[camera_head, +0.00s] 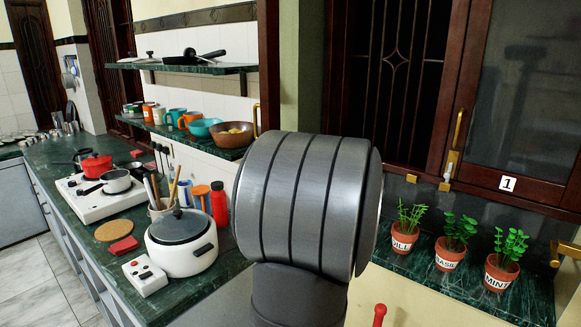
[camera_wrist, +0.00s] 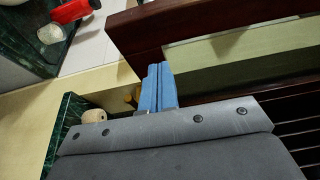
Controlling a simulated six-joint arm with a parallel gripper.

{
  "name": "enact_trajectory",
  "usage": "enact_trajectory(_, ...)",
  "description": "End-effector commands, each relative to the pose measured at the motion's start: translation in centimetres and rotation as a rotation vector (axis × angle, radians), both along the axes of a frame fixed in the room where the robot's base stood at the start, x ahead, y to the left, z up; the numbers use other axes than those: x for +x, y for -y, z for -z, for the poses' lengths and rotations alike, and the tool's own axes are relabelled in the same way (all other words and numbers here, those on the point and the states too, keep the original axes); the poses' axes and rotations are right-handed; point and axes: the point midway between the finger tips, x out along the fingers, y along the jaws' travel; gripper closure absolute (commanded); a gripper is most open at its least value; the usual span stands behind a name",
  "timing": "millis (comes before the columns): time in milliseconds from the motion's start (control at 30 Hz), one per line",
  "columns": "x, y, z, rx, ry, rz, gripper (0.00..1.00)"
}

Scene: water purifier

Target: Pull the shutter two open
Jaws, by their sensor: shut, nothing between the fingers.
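My gripper (camera_wrist: 160,67) shows in the wrist view as two blue fingers pressed together, with nothing between them. Its tips are next to a dark wooden frame piece (camera_wrist: 190,32); I cannot tell whether they touch it. In the head view my grey arm hides the gripper. A dark wooden upright (camera_head: 268,62) with a brass handle (camera_head: 256,120) stands left of the window opening. It may be shutter two seen edge-on, but no number shows on it. The shutter marked 1 (camera_head: 515,95) is at the right, with its own brass handle (camera_head: 458,130).
Potted herbs (camera_head: 457,250) stand on a green marble ledge below the window. A rice cooker (camera_head: 181,245), a stove (camera_head: 100,195) and a red bottle (camera_head: 219,204) are on the left counter. Wall shelves (camera_head: 190,66) hold pans, cups and bowls close to the left upright.

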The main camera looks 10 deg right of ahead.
Motion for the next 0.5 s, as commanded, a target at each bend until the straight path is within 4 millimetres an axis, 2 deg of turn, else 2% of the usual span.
enact_trajectory(67,-1.3,1.3,-0.1,0.0,0.001,0.005,1.0)
enact_trajectory(300,-6.7,1.2,-0.1,0.0,0.001,0.003,1.0)
enact_trajectory(500,-9.7,1.3,-0.1,0.0,0.001,0.001,1.0)
